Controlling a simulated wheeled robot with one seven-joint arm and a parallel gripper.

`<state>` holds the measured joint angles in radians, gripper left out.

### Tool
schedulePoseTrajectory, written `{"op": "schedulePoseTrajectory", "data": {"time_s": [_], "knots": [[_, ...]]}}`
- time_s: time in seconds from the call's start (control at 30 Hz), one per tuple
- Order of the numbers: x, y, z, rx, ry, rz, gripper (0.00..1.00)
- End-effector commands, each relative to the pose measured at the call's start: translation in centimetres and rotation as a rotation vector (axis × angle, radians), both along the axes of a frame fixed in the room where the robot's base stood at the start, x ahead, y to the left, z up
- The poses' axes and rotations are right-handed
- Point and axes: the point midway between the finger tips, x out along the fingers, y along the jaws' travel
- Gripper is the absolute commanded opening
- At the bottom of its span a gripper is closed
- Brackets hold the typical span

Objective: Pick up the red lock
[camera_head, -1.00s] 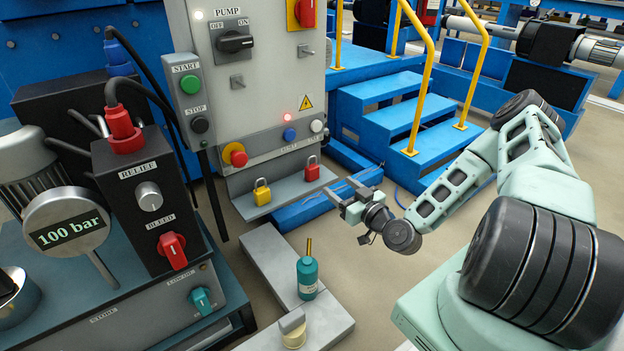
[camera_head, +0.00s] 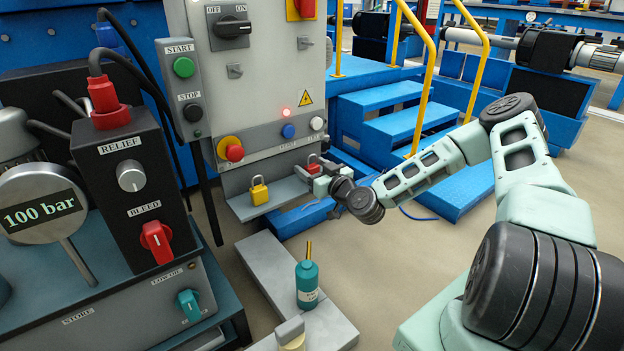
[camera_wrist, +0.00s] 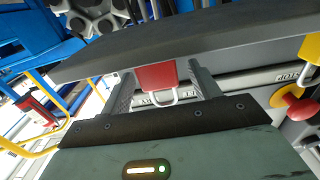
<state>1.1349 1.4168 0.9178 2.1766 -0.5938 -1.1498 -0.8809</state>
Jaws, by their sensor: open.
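The red lock (camera_head: 313,165) sits on the grey shelf below the control panel, partly hidden behind my gripper in the head view. In the wrist view, the red lock (camera_wrist: 157,77) with its silver shackle lies between my two fingers. My gripper (camera_wrist: 160,84) is open, with one finger on each side of the lock. Whether either finger touches it cannot be told. In the head view my gripper (camera_head: 310,178) is at the right end of the shelf.
A yellow lock (camera_head: 259,193) stands on the shelf (camera_head: 240,208) to the left. The control panel with an emergency stop (camera_head: 233,152) rises behind. A teal bottle (camera_head: 307,281) stands on a grey block below. Blue steps (camera_head: 385,130) lie to the right.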

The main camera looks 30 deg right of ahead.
Motion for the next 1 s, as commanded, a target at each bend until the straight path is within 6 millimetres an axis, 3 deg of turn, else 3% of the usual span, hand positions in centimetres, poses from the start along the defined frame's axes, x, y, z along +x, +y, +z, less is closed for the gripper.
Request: {"op": "schedulePoseTrajectory", "data": {"time_s": [0.23,0.4,0.5,1.0], "knots": [[0.2,0.0,0.1,0.000,0.000,0.000,0.62],[0.1,0.0,0.1,0.000,0.000,0.000,0.15],[0.1,0.0,0.1,0.000,0.000,0.000,0.08],[-0.2,0.1,1.3,-0.001,0.000,0.001,0.08]]}}
